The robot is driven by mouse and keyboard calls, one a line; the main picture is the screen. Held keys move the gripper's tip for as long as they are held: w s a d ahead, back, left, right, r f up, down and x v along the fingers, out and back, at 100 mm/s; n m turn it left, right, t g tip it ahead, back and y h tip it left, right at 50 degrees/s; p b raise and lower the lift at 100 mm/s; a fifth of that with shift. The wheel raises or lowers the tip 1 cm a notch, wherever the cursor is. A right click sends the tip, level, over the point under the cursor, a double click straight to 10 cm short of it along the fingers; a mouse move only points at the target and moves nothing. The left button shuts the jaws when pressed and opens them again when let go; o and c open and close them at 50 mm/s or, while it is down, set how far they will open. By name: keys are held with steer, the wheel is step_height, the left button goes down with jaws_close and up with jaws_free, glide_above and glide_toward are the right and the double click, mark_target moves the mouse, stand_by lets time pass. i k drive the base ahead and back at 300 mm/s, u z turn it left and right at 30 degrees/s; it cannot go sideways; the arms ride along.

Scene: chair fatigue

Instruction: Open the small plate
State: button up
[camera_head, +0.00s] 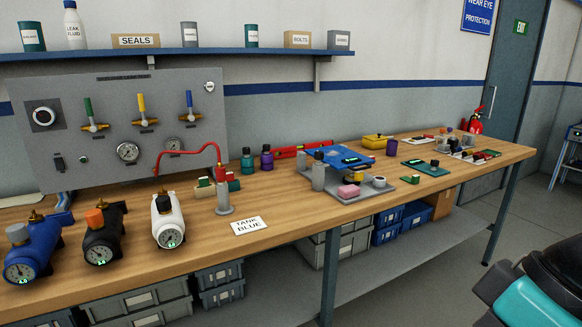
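No single thing is clearly marked as the small plate. A grey test fixture stands at the middle of the bench, with a grey base (350,197) and a flat blue plate (322,158) over its back part. A small dark display (356,160) sits at the blue plate's right side. I cannot tell whether the blue plate is hinged. A teal and black part of my arm shows at the lower right, apart from the bench. My gripper's fingers are not visible.
The long wooden bench (283,222) carries blue, black and white gauge bodies at left. A valve panel (115,125) stands behind. Floor at front right is clear.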

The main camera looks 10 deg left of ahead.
mark_target(337, 158)
steer(key=u, duration=0.4)
steer(key=i, duration=1.15)
steer(key=z, duration=0.45)
